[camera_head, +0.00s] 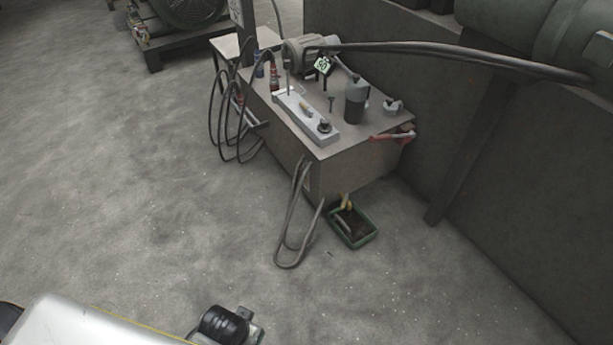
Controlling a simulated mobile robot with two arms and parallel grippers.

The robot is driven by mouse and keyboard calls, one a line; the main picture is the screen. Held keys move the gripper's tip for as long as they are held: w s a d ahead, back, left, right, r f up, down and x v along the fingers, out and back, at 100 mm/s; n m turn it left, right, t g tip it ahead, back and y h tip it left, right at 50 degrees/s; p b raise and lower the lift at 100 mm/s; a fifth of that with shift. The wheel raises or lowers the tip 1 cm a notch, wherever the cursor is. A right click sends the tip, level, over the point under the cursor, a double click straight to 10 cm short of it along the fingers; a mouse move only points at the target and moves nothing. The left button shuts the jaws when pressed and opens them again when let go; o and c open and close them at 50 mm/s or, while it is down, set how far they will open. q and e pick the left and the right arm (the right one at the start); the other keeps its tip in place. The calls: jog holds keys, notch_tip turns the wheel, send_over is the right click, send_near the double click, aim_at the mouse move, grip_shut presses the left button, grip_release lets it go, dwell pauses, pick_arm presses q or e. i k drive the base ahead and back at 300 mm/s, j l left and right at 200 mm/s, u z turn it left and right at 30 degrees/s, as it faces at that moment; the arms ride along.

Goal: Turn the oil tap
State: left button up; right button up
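A small yellow tap-like part (346,201) shows low at the near corner of a grey metal cabinet (350,168), over a green-rimmed tray (359,241) on the floor. It looks like the oil tap, but it is too small to tell how its handle is turned. A red-handled part (392,136) sticks out at the cabinet's top right edge; I cannot tell what it is.
A bottle (356,97), a motor (309,48) and tools stand on the cabinet. Black hoses loop down its left side, and another hose (291,222) hangs at the front onto the floor. A dark wall (530,190) is at right. Concrete floor (130,200) is open at left.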

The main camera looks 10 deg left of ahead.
aim_at(342, 206)
jog(key=i+j+z, duration=0.2)
jog(key=i+j, duration=0.65)
